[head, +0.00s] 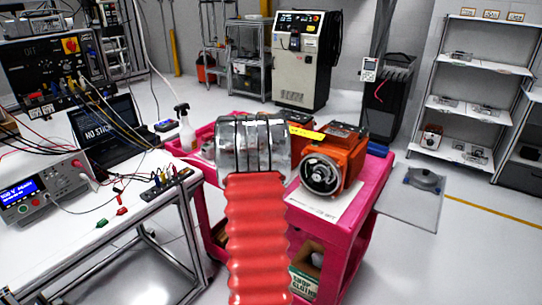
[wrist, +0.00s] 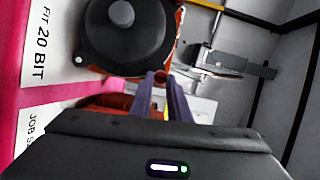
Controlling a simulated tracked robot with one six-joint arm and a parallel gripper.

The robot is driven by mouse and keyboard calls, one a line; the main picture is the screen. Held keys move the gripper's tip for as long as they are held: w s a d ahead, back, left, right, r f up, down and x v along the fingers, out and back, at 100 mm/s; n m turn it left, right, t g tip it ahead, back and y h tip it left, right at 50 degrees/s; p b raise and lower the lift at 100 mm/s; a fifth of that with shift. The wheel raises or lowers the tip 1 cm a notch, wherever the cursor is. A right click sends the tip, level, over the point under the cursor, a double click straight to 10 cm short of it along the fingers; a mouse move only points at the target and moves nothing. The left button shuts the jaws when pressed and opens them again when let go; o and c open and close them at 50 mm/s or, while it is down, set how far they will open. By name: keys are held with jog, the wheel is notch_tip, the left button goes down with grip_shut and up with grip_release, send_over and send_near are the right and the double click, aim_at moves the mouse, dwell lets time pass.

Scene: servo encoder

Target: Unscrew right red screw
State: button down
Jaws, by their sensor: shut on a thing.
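An orange servo motor (head: 345,148) with a round encoder end lies on the pink cart. In the wrist view the black round encoder housing (wrist: 125,45) fills the upper left, with a grey hub at its middle. My gripper (wrist: 161,80) has its two fingers just below and right of the housing rim. Its fingertips are close together on a small dark red piece, seemingly the right red screw (wrist: 160,77). The screw is mostly hidden by the fingers, so its seating cannot be told. In the head view my own arm hides the gripper.
The pink cart (head: 372,195) carries printed sheets under the motor. A spray bottle (head: 186,128) stands on its left. A workbench (head: 110,215) with instruments and cables is at left.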

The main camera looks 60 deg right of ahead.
jog(key=shift+w+r+n+g+y, duration=0.15)
jog(key=shift+n+g+y, duration=0.4)
jog(key=shift+n, duration=1)
jog(key=shift+w+r+n+g+y, duration=0.1)
jog(key=shift+n+g+y, duration=0.45)
jog(key=shift+n, duration=1)
jog(key=c, duration=1.6)
grip_release()
jog(key=shift+c, duration=0.2)
jog(key=shift+r, duration=0.15)
jog(key=v, duration=1.3)
jog(key=shift+s+a, duration=0.15)
jog(key=shift+a, duration=0.15)
jog(key=shift+r, duration=0.15)
